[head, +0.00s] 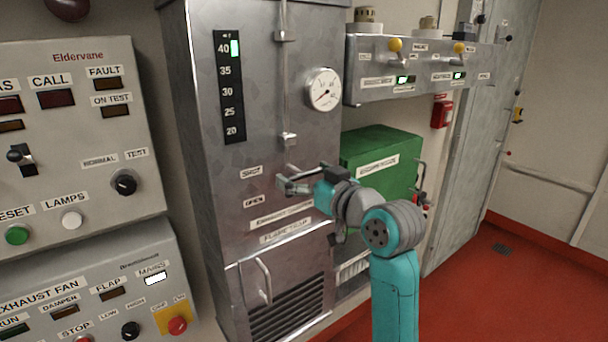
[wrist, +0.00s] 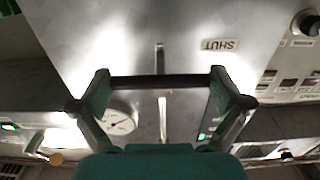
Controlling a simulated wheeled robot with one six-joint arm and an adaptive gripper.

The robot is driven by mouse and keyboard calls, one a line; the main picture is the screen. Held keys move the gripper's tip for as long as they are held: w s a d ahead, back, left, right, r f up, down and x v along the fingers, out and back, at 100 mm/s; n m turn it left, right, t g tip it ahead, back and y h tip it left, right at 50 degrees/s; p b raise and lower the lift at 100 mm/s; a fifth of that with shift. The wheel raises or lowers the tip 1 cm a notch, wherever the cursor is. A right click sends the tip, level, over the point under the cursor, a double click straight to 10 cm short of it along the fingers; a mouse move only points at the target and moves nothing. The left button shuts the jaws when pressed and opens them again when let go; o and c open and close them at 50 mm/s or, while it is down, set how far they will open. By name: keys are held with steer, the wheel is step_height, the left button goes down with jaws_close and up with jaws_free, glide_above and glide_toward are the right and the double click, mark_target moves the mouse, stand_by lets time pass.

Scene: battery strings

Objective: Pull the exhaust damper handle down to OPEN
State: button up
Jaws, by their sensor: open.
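The steel cabinet (head: 205,120) carries a vertical damper rod (head: 285,80) on its front. The SHUT label (head: 250,171) sits above the OPEN label (head: 254,202). My gripper (head: 288,185) is in front of the cabinet, to the right of these labels and about level with SHUT. In the wrist view, turned upside down, a dark horizontal handle bar (wrist: 160,82) spans the gap between the fingers of my open gripper (wrist: 162,88). The SHUT label shows beside it (wrist: 220,45). Whether the fingers touch the bar's ends I cannot tell.
A round gauge (head: 323,90) is on the cabinet above and right of my gripper. A green box (head: 380,150) stands behind my arm. A panel with yellow-knobbed switches (head: 395,45) is at upper right. A door handle (head: 264,280) is below. Red floor (head: 480,290) is clear at right.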

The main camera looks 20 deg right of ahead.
steer(key=c, duration=1.3)
steer(key=shift+f, duration=3.8)
steer(key=shift+c, duration=0.2)
steer(key=o, duration=1.3)
steer(key=shift+f, duration=0.1)
steer(key=shift+o, duration=0.2)
steer(key=shift+s, duration=0.1)
